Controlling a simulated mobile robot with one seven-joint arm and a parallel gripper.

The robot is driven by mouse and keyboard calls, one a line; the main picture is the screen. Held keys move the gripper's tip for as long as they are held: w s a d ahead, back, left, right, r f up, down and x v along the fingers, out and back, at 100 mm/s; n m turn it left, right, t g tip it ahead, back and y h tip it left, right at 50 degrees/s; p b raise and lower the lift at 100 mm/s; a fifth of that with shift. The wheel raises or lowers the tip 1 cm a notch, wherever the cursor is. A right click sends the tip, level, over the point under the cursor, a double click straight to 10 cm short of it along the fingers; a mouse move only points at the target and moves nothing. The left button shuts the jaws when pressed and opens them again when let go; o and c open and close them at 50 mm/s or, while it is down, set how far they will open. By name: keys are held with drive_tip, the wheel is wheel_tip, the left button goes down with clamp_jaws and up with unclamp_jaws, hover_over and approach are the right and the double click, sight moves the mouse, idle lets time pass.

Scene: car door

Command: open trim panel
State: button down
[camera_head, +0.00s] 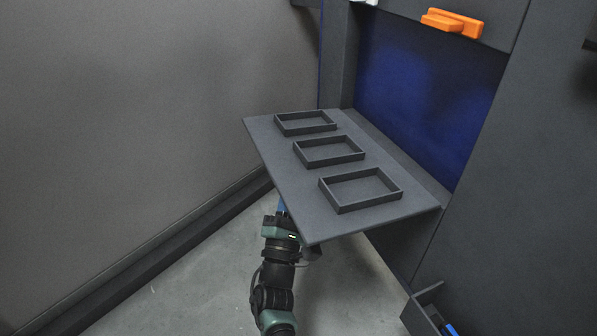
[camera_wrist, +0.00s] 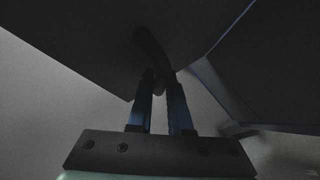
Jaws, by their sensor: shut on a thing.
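The trim panel (camera_head: 270,142) is a flat dark grey board swung down to roughly level, out from the door. Three raised rectangular frames stand on its upper face. Behind it is a blue opening (camera_head: 425,95). My gripper (camera_head: 282,207) is under the panel's front-left side, mostly hidden by the panel in the head view. In the wrist view, the panel's underside (camera_wrist: 85,45) is overhead, and a dark handle (camera_wrist: 149,43) sticks out from it. The blue fingers of my gripper (camera_wrist: 159,76) are closed around the handle. The handle's far end is hard to make out in the dark.
An orange handle-like part (camera_head: 453,22) sits on the door above the opening. A small dark tray (camera_head: 422,308) with something blue is at lower right. A grey wall (camera_head: 120,100) with a dark base rail stands on the left. Bare concrete floor (camera_head: 190,275) lies below.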

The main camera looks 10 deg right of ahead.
drive_tip(key=shift+s+d+f, duration=0.1)
drive_tip(key=shift+d+f, duration=0.15)
drive_tip(key=shift+d, duration=0.1)
drive_tip(key=shift+a+n, duration=0.15)
drive_tip(key=shift+n, duration=0.15)
drive_tip(key=c, duration=0.8)
unclamp_jaws()
drive_tip(key=shift+c, duration=0.2)
drive_tip(key=shift+s, duration=0.1)
drive_tip(key=p+v, duration=0.4)
drive_tip(key=v, duration=0.9)
drive_tip(key=shift+f+p, duration=0.2)
drive_tip(key=shift+p, duration=0.15)
